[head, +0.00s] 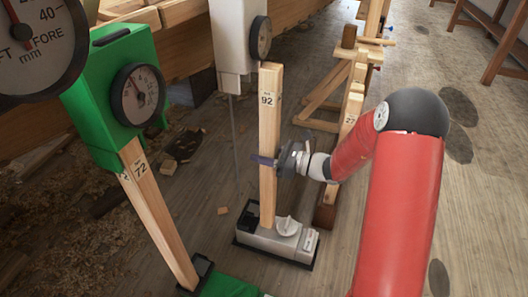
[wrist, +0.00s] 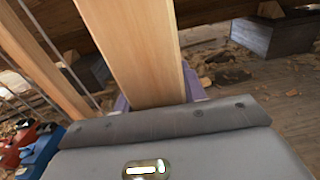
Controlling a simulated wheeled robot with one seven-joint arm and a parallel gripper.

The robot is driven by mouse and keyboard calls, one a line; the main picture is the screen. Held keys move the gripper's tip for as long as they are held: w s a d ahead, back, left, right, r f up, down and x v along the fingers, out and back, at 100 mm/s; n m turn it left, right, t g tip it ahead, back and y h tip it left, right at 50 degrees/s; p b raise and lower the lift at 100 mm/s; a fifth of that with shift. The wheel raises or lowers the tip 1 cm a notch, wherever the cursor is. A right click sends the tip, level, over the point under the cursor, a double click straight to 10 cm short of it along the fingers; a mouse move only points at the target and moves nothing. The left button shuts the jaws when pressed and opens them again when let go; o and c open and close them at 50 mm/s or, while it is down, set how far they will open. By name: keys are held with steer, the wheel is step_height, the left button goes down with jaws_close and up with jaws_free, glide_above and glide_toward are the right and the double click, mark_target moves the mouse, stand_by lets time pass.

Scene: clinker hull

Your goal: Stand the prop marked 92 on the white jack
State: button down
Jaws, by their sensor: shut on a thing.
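The prop marked 92 (head: 268,145) is a tall pale wooden post, upright in the head view. Its foot is at the white jack (head: 275,240), a low white unit with a dark base and a white knob on top; I cannot tell whether it touches. My gripper (head: 262,161) reaches in from the right and is shut on the prop at mid-height. In the wrist view the prop (wrist: 135,50) rises between the purple fingers, close to the camera. A white box with a dial (head: 237,40) hangs behind the prop's top.
A green dial box (head: 115,85) sits over a prop marked 72 (head: 160,215), which leans on a green jack (head: 232,286) at left. A prop marked 27 (head: 350,115) stands in a wooden rack right of the gripper. Wood scraps litter the left floor.

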steer(key=w+a+f+b, duration=0.2)
steer(key=w+a, duration=0.1)
steer(key=a, duration=0.4)
steer(key=shift+a+f, duration=0.25)
steer(key=shift+f, duration=0.15)
stand_by(0.7)
steer(key=shift+f+b, duration=0.35)
steer(key=shift+b, duration=0.15)
stand_by(0.6)
steer(key=shift+w+a, duration=0.1)
steer(key=shift+a, duration=0.05)
stand_by(0.6)
steer(key=c, duration=0.7)
jaws_free()
steer(key=shift+c, duration=0.2)
steer(key=shift+f, duration=0.15)
